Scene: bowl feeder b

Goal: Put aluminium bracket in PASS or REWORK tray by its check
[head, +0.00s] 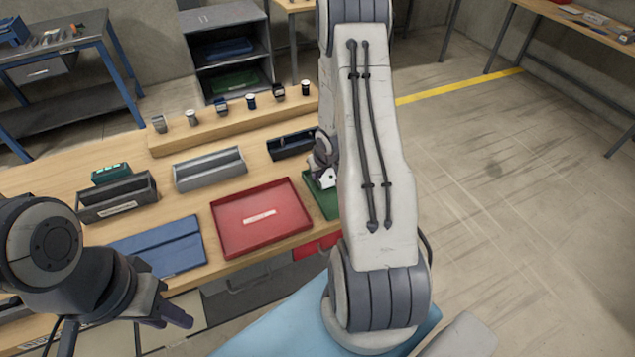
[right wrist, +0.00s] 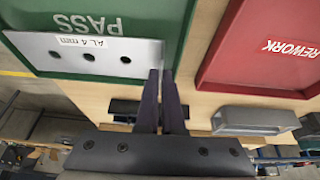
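The aluminium bracket (right wrist: 90,57) is a pale metal plate with several dark holes and a label reading "AL 4 mm". Its visible end also shows in the head view (head: 328,179). My right gripper (right wrist: 161,72) has its fingers close together on one end of the bracket. The bracket overlaps the green PASS tray (right wrist: 165,20); I cannot tell whether it touches it. In the head view my right arm hides most of this tray (head: 326,203). The red REWORK tray (head: 285,193) is empty and also shows in the right wrist view (right wrist: 245,70). My left gripper (head: 178,318) hangs near the bench front; its finger opening is unclear.
A blue mat (head: 165,248) lies left of the red tray. Behind are a dark bin (head: 117,205), a grey block (head: 210,170) and a black holder (head: 290,145). Several small items stand on a wooden ledge (head: 235,120). The floor at right is clear.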

